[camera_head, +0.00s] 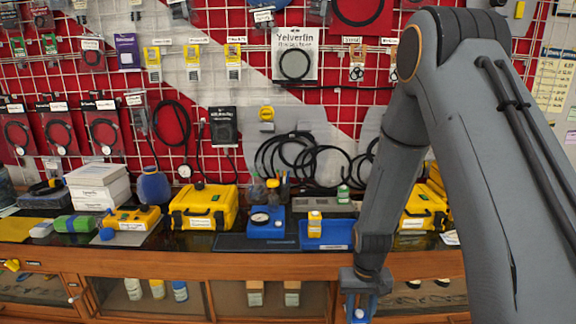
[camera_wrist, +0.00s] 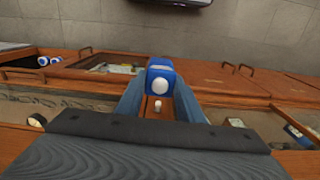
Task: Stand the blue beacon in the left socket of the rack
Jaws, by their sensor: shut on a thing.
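The blue beacon (camera_wrist: 161,72) is a small blue block with a round white part facing the wrist camera. It sits between the two fingers of my gripper (camera_wrist: 160,92), which is shut on it. In the head view my gripper (camera_head: 358,284) hangs low in front of the wooden bench front, and part of the beacon (camera_head: 359,313) shows under it near the bottom edge. I cannot make out a rack with sockets in either view.
Glass-fronted cabinets lie below. A grid wall with hanging packets stands behind. Open floor (camera_wrist: 250,35) shows in the wrist view.

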